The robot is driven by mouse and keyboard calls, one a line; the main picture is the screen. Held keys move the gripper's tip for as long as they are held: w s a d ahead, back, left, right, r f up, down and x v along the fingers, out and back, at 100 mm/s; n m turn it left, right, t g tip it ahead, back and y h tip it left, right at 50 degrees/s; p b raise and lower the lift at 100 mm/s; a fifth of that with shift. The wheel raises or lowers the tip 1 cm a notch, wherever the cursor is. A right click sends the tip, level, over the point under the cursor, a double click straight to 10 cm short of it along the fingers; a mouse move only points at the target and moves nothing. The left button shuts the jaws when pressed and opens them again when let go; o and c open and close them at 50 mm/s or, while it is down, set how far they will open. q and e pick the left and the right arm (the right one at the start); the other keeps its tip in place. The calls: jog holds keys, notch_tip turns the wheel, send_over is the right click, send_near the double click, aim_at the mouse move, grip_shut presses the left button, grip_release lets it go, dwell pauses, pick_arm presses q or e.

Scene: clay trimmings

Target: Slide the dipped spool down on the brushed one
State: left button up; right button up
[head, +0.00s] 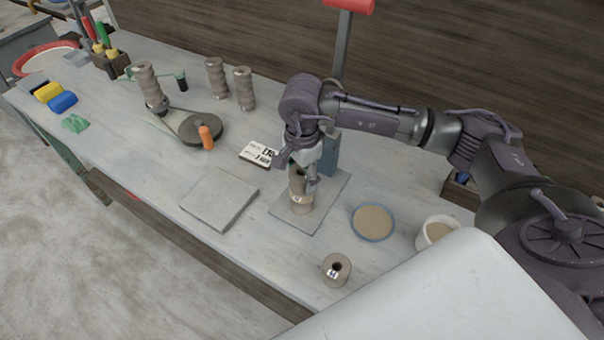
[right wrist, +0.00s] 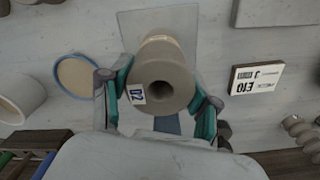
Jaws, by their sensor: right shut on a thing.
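My right gripper (head: 304,182) is shut on a grey-brown clay spool (head: 297,180), which is upright above a thin grey slab. In the right wrist view the fingers (right wrist: 160,92) clasp the held spool (right wrist: 163,75) from both sides; its open bore and a blue-marked label face the camera. A second, paler spool part (head: 301,206) shows directly below it on the slab (head: 328,207). The fingers partly cover the join, so I cannot tell whether the two touch fully. My left gripper is not in view.
A loose spool (head: 336,270) stands near the front edge. A blue-rimmed dish (head: 373,238) and a white tub (head: 425,240) are at right.

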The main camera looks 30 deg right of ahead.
jog(key=shift+f+b, duration=0.9)
jog(key=shift+f, duration=0.15)
jog(key=o, duration=1.4)
jog(key=shift+o, duration=0.2)
jog(key=shift+r, duration=0.1)
notch_tip(320, 180, up, 12)
